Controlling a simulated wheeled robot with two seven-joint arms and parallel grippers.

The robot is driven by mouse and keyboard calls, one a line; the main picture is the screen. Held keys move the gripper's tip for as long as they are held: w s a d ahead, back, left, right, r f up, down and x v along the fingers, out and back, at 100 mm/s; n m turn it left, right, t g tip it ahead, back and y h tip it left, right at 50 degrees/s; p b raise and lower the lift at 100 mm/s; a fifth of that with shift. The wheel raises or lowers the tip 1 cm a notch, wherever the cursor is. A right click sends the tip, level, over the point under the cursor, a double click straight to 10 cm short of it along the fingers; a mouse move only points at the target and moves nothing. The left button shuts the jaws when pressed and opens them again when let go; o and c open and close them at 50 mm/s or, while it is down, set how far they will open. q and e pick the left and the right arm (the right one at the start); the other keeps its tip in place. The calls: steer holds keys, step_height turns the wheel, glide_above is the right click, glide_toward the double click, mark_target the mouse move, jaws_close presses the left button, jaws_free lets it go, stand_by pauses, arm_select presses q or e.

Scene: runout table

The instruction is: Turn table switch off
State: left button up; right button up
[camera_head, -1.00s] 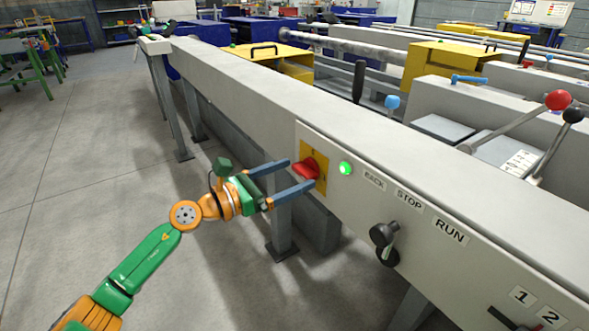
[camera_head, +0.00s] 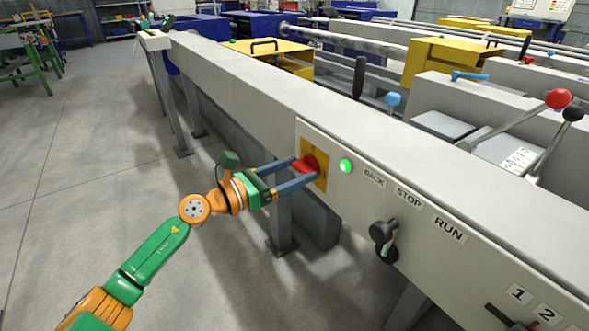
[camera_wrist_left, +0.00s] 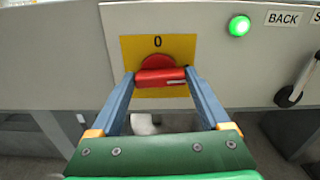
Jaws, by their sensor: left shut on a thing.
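The table switch is a red rotary handle (camera_head: 306,164) on a yellow plate (camera_head: 320,182) on the side of the long grey table (camera_head: 240,85). My left gripper (camera_head: 307,168) is shut on the red handle, with one blue finger on each side of it. In the left wrist view the red handle (camera_wrist_left: 160,77) lies level between the fingertips (camera_wrist_left: 160,78), below a "0" on the yellow plate (camera_wrist_left: 185,48). Any marks under the handle are hidden. A green lamp (camera_head: 345,166) beside the plate is lit. My right gripper is not in view.
A black lever (camera_head: 383,232) sticks out right of the switch, below labels BACK, STOP and RUN (camera_head: 447,228). Table legs (camera_head: 281,225) stand under the switch. The floor left of the table (camera_head: 80,210) is clear.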

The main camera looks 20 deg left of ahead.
arm_select(q)
steer(key=n+p, duration=0.3)
steer(key=n, duration=0.1)
steer(key=shift+r, duration=0.2)
steer(key=n+p, duration=0.2)
steer(key=n, duration=0.1)
steer(key=shift+w+a+n, duration=0.1)
steer(key=shift+n, duration=0.3)
steer(key=n+p, duration=0.2)
steer(key=n, duration=0.2)
steer(key=shift+f+p, duration=0.1)
steer(key=shift+p, duration=0.25)
steer(key=n+p, duration=0.1)
steer(key=n, duration=0.3)
steer(key=shift+a+f+p, duration=0.1)
steer(key=shift+p, duration=0.25)
steer(key=shift+w+f+n+p, duration=0.1)
steer(key=shift+n+p, duration=0.2)
steer(key=shift+n, duration=0.5)
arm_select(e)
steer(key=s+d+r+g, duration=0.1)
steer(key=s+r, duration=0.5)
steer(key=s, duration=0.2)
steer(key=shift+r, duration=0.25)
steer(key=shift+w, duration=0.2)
